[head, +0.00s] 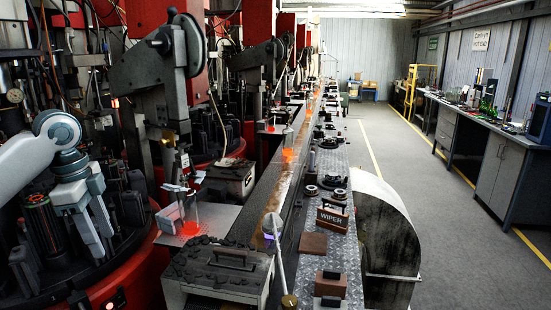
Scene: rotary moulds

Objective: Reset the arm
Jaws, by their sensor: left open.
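My left arm comes in from the left edge, white and grey. My left gripper (102,243) hangs below its wrist with its two grey fingers pointing down, open, with nothing seen between them. It shows in front of the dark mould machine (40,275) with a red rim. I cannot tell how far the fingers are from the mould parts. A dark cylinder with a reddish glowing top (38,203) shows just left of the fingers. My right gripper is not in view.
A glowing glass piece (190,225) stands on a metal plate right of the gripper. A box heaped with dark lumps (222,262) is at the front. The floor aisle (440,230) at right is clear, beside a workbench (500,140).

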